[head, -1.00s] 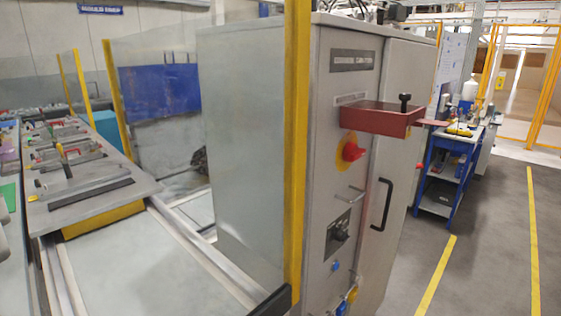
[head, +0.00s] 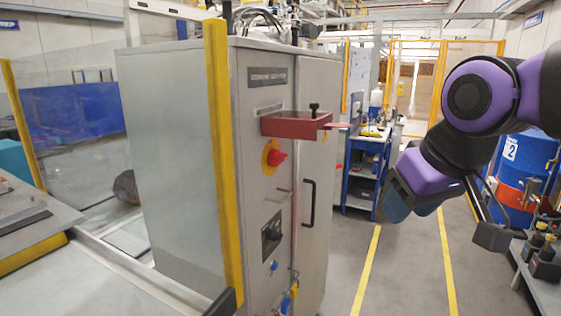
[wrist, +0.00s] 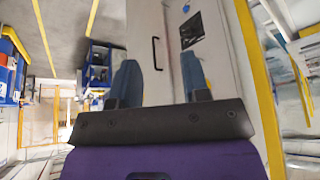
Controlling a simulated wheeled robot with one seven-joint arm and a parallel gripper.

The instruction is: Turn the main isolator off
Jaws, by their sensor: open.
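The main isolator (head: 273,157) is a red rotary handle on a yellow plate, high on the front of a grey control cabinet (head: 275,120). It sits below a red tray (head: 292,125); I cannot tell which way its handle points. My gripper (head: 412,207) is to the right of the cabinet in the head view, apart from it and empty. In the wrist view my gripper (wrist: 160,75) shows two blue fingers spread apart. Between and beyond them are the cabinet door's black handle (wrist: 155,52) and a dark panel (wrist: 190,30). The isolator does not show in the wrist view.
A yellow post (head: 222,160) with a clear guard panel stands at the cabinet's left. A blue workbench (head: 366,165) is behind at the right. Blue drums (head: 522,165) and a low shelf stand at far right. Grey floor with yellow lines lies open between.

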